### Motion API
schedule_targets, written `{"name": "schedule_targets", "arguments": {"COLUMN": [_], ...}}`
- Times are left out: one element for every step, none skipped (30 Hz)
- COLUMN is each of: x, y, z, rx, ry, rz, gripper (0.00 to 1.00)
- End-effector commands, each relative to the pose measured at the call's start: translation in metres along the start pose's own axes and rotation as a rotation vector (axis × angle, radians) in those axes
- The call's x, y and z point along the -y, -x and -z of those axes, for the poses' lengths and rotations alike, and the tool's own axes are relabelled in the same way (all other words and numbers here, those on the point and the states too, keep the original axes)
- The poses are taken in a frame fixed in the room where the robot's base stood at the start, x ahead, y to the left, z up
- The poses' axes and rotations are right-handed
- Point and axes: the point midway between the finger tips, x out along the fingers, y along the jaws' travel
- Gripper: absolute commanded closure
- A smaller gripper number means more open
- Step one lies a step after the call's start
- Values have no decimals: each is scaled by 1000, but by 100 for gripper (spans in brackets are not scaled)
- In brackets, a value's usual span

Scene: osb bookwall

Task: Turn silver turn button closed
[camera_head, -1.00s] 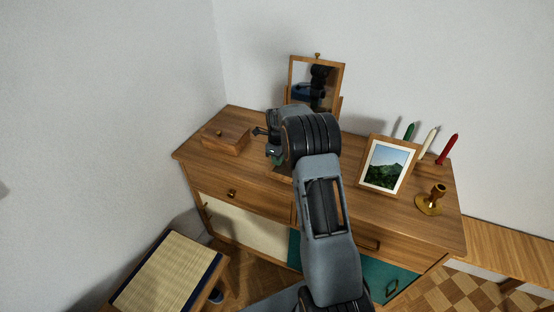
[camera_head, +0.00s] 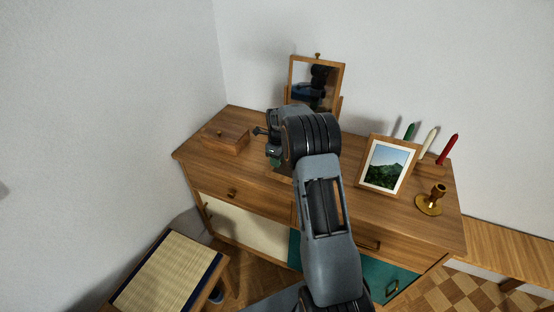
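I cannot make out a silver turn button in this view; it may be hidden or too small to see. My gripper (camera_head: 261,131) is over the left half of the wooden dresser (camera_head: 330,212), pointing left from my dark wrist. It is close to the right end of a small wooden box (camera_head: 226,140) with a small brass-coloured knob (camera_head: 219,132) on top. I cannot tell whether they touch. The fingers are small and dark, so their opening is unclear.
A tilting mirror (camera_head: 316,82) stands behind my arm. To the right are a framed picture (camera_head: 388,166), several candles (camera_head: 447,150) and a brass candle holder (camera_head: 431,202). A woven-top stool (camera_head: 170,272) stands front left. The dresser has cream and teal door fronts.

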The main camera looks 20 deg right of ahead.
Motion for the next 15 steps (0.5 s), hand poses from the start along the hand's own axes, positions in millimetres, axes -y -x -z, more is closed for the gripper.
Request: {"name": "schedule_targets", "arguments": {"x": [0, 0, 0, 0, 1, 1, 0, 0, 0, 1, 1, 0, 0, 1, 0], "y": [2, 3, 6, 10, 13, 20, 25, 31, 39, 46, 52, 61, 67, 73, 81], "z": [0, 0, 0, 0, 0, 0, 0, 0, 0, 0, 0, 0, 0, 0, 0], "rx": [0, 1, 1, 1, 2, 2, 2, 3, 2, 3, 3, 3, 2, 3, 3], "ry": [0, 0, 0, 0, 0, 0, 0, 0, 0, 0, 0, 0, 0, 0, 0], "rz": [1, 1, 1, 2, 3, 3, 3, 4, 3, 4, 4, 4, 3, 4, 4], "gripper": [64, 64, 64, 64, 64, 64, 64, 64, 64, 64, 64, 64, 64, 64, 64]}}
